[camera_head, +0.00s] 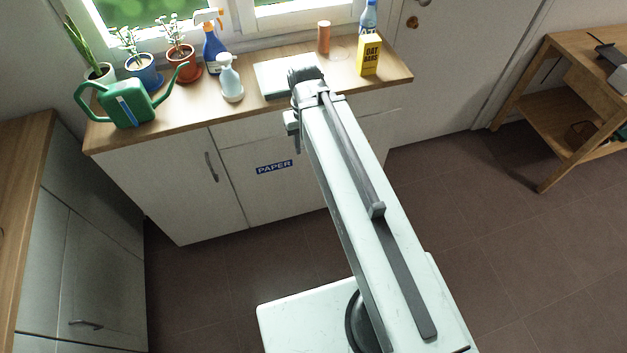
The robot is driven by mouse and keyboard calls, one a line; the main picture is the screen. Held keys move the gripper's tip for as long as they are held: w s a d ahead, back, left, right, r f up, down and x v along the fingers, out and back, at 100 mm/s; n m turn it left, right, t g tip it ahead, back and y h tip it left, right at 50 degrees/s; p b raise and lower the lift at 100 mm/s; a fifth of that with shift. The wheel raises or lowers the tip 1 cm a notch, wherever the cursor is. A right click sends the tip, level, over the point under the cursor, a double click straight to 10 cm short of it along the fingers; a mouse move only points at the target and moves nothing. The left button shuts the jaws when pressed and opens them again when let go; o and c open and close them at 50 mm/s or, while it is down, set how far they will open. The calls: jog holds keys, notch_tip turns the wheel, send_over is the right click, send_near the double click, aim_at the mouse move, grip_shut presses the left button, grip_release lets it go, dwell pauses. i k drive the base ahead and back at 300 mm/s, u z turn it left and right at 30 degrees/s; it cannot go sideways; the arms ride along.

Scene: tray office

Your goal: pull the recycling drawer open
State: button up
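A white drawer front (280,190) with a blue PAPER label (274,167) is in the cabinet under the window, and it looks flush with the fronts around it. I take it to be the recycling drawer. My arm crosses in front of its right part, and no handle of it shows. My gripper (293,133) is at the far end of my arm, pointing down in front of the cabinet's upper part, above the label in the picture. It is small and partly hidden by my arm, so its fingers and any contact cannot be made out.
A cabinet door (185,185) with a vertical handle is left of the drawer. The wooden countertop (190,118) holds a green watering can (128,103), potted plants, spray bottles and a yellow box (369,55). A wooden table (560,110) stands right. The floor (470,230) between is clear.

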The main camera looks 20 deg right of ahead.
aim_at(272, 182)
jog(key=k, duration=1.2)
jog(key=u, duration=0.65)
jog(key=i, duration=1.4)
jog(key=u, duration=0.1)
